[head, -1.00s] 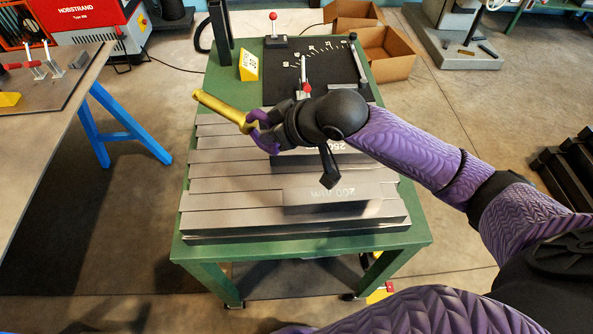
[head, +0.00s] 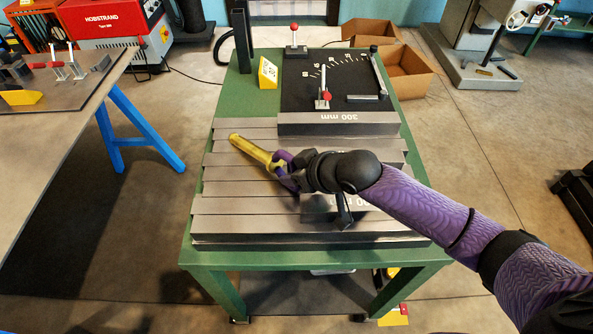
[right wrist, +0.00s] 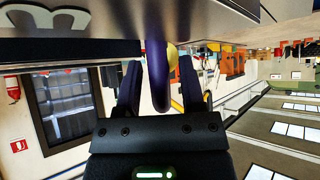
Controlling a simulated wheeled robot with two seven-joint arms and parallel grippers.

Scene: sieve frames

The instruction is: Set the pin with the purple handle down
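The gold pin (head: 251,149) points up-left over the grey slats in the head view. Its far end is free. Its purple handle is at my right gripper (head: 283,168), mostly hidden there. In the right wrist view the handle (right wrist: 158,78) stands between the two dark purple fingers of my right gripper (right wrist: 160,70). The fingers look apart, with narrow gaps beside the handle. A yellow bit of the pin (right wrist: 171,54) shows beyond, close under the slat surface. I cannot tell for sure whether the pin rests on the slats. My left gripper is not in view.
The slats lie on a green table (head: 232,258). A 300 mm block (head: 338,124) lies behind my gripper, and another block is partly under my arm. A black panel with levers (head: 345,75) and a yellow block (head: 268,72) are at the back. Left front slats are clear.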

